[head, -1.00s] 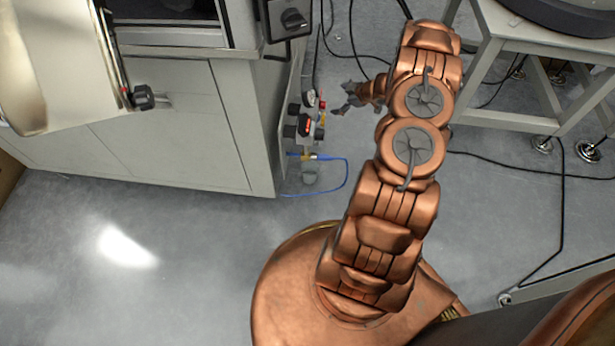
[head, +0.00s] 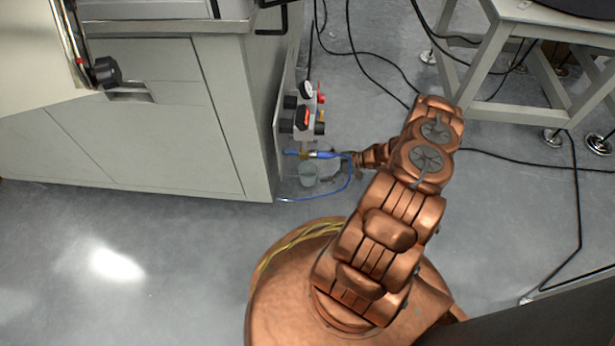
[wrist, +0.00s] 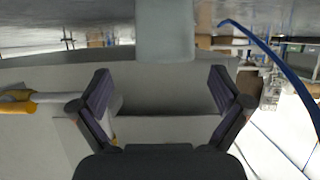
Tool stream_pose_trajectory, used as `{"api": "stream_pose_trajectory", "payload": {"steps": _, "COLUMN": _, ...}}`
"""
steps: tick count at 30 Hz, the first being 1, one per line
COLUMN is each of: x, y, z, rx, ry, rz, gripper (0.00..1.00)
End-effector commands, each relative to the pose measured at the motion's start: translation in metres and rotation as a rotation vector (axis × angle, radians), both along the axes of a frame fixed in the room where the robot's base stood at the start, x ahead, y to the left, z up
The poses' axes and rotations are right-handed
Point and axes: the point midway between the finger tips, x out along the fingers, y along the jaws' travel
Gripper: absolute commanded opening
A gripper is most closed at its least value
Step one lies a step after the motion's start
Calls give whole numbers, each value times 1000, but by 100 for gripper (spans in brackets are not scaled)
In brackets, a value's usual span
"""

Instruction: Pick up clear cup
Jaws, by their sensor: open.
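The clear cup (head: 309,176) is a small translucent grey cup on the floor beside the grey cabinet, below the valve unit. My gripper (head: 345,157) is low, just to the right of the cup in the head view, with its fingers small and partly lost among the blue hose. In the wrist view my gripper (wrist: 160,88) has its two dark fingers spread wide with nothing between them. The cup (wrist: 165,32) appears there as a pale grey shape at the top middle, beyond the fingertips and roughly centred between them.
The blue hose (head: 347,178) curves around the cup's right side; it also crosses the wrist view (wrist: 262,42). The valve unit (head: 308,115) hangs above the cup on the cabinet (head: 150,150). A metal stand (head: 480,60) and black cables lie to the right. The front left floor is clear.

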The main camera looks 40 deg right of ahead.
Motion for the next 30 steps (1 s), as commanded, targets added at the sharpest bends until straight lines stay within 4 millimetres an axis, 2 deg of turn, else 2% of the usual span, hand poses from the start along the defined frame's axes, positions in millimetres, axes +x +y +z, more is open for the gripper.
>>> {"api": "stream_pose_trajectory", "payload": {"steps": 12, "x": 25, "y": 40, "z": -19, "rx": -3, "ry": 0, "rz": 5, "gripper": 100}}
{"api": "stream_pose_trajectory", "payload": {"steps": 23, "x": 30, "y": 45, "z": -20, "rx": -2, "ry": 2, "rz": 2, "gripper": 100}}
{"api": "stream_pose_trajectory", "payload": {"steps": 30, "x": 30, "y": 45, "z": -20, "rx": -2, "ry": 1, "rz": 1, "gripper": 76}}
